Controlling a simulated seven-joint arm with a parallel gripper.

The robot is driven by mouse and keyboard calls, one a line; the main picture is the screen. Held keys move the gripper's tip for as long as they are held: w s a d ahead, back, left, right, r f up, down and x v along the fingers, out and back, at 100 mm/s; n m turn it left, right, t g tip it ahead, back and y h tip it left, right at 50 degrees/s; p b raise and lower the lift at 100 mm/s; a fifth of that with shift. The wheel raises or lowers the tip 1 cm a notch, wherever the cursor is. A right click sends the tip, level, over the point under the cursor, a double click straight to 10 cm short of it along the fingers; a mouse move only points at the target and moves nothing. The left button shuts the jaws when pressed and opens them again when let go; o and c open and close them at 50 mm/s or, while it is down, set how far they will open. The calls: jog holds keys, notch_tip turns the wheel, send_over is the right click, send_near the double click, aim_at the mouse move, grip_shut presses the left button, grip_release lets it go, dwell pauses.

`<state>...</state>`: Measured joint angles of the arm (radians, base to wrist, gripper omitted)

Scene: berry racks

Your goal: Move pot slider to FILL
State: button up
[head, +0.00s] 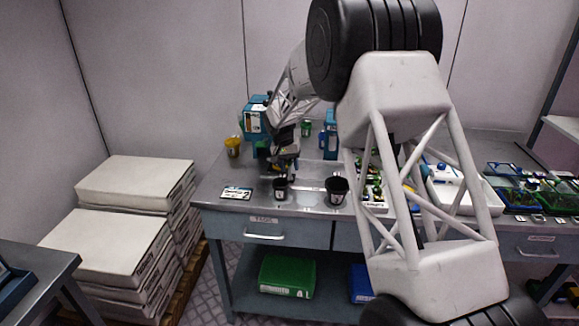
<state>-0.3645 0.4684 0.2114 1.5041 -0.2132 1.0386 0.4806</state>
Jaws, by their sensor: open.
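My gripper (286,172) reaches down over the left part of the metal bench. Its fingers are small in this view, open, and just above and behind a small black pot (281,189). I cannot tell whether they touch anything. A larger black pot (337,190) stands to the right. Both pots are upright near the bench's front. A pale strip on the bench runs near the pots, but I cannot make out which part is the slider. No FILL mark is readable here.
A white label card (236,192) lies left of the pots. Trays of plants (530,188) are at the right. My arm hides the bench's middle. Stacked white slabs (134,181) stand left.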

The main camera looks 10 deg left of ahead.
notch_tip(320, 180, up, 8)
jog(key=a, duration=0.1)
jog(key=shift+a+f, duration=0.25)
dwell(0.5)
jog(key=shift+s+d+r, duration=0.2)
jog(key=shift+d, duration=0.05)
jog(key=s+d+r+t+y, duration=0.1)
jog(key=s+d+r, duration=0.6)
jog(key=s+d, duration=0.5)
jog(key=s+d+r, duration=0.8)
jog(key=s+d, duration=0.1)
jog(key=s, duration=0.5)
jog(key=s+d+f, duration=0.1)
jog(key=s+d, duration=0.2)
jog(key=s, duration=0.7)
jog(key=s+d+f+t, duration=0.1)
jog(key=s+d, duration=0.3)
jog(key=s, duration=0.7)
jog(key=s+d+f+y, duration=0.1)
jog(key=s+d+f, duration=0.2)
jog(key=s, duration=0.8)
jog(key=shift+d+f+t, duration=0.25)
jog(key=shift+t, duration=0.05)
